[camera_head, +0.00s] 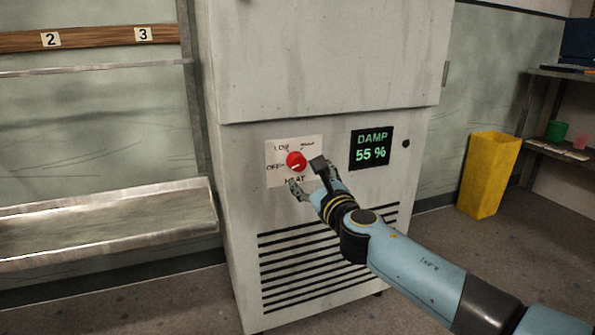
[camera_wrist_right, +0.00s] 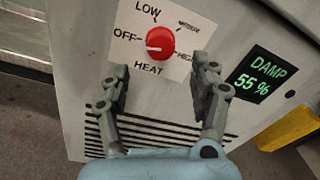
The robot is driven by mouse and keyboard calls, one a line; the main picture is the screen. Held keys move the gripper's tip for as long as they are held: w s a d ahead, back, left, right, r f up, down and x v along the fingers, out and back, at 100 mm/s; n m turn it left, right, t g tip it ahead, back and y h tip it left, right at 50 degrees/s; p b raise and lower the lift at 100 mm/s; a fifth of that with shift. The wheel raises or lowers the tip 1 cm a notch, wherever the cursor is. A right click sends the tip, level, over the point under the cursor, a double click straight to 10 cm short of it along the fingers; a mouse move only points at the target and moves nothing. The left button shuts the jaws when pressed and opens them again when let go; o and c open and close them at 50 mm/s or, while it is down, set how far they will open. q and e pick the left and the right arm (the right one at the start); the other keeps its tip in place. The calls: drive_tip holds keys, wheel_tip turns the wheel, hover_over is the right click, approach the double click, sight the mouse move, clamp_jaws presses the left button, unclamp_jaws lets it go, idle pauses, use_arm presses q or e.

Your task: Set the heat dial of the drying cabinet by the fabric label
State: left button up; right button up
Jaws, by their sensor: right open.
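The drying cabinet (camera_head: 230,190) stands in the middle of the head view. Its red heat dial (camera_head: 296,161) sits on a white plate marked OFF, LOW, HIGH and HEAT; one upper mark is hard to read. In the right wrist view the dial (camera_wrist_right: 160,41) shows a white line pointing left, towards OFF. My right gripper (camera_head: 312,179) is at the plate's lower right. In the right wrist view its fingers (camera_wrist_right: 161,84) are spread and empty, below the dial and apart from it. My left gripper is not in view. No fabric label is visible.
A display (camera_head: 371,148) right of the dial reads DAMP 55 %. A yellow bin (camera_head: 489,174) stands right of the cabinet. A shelf (camera_head: 551,151) with green and pink containers is at far right. A long metal trough (camera_head: 100,228) is at left. Vent slots lie below the dial.

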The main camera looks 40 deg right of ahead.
sight(299, 165)
drive_tip(key=b+x, duration=0.1)
drive_tip(key=x, duration=0.6)
drive_tip(key=shift+w+d+f+b, duration=0.15)
drive_tip(key=shift+b, duration=0.15)
drive_tip(key=shift+w+d, duration=0.1)
drive_tip(key=shift+w, duration=0.3)
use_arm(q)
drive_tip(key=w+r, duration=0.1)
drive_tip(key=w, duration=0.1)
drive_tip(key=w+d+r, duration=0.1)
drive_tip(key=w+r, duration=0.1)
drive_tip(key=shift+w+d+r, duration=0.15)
use_arm(e)
drive_tip(key=shift+c, duration=0.5)
drive_tip(key=c, duration=1.1)
